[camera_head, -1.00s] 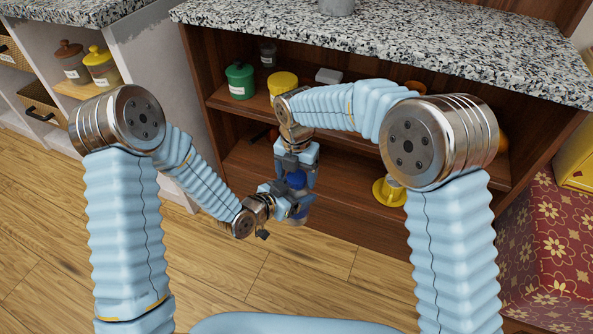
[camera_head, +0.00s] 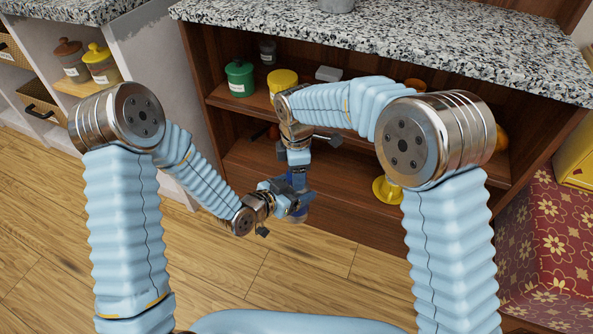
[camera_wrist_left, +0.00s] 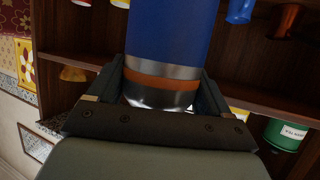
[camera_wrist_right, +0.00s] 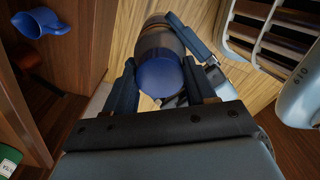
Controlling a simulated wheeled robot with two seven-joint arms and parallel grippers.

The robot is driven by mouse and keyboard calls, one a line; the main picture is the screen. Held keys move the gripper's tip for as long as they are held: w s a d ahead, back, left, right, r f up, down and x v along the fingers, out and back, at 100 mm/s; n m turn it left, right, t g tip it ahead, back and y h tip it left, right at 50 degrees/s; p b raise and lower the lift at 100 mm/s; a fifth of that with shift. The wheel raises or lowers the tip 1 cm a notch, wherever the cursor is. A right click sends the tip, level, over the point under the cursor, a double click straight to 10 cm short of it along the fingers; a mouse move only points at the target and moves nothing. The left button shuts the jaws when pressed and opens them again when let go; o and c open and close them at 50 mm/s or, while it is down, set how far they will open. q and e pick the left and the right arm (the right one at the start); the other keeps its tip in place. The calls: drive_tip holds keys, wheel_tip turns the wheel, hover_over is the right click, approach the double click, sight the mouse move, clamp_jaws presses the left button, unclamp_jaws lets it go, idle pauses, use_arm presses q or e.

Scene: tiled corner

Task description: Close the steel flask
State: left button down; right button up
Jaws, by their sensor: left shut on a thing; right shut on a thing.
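I cannot tell whether the lid is fully seated. The grippers hide most of the flask in the head view.
The brown shelf behind holds a green jar (camera_head: 240,79), a yellow-lidded jar (camera_head: 283,82) and a yellow object (camera_head: 388,190). The speckled counter (camera_head: 400,40) overhangs. The wooden floor in front is clear.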

drive_tip(key=shift+m, duration=0.7)
drive_tip(key=o, duration=1.2)
drive_tip(key=shift+c, duration=0.2)
drive_tip(key=shift+r, duration=0.1)
drive_tip(key=shift+r, duration=2.2)
drive_tip(key=shift+c, duration=0.4)
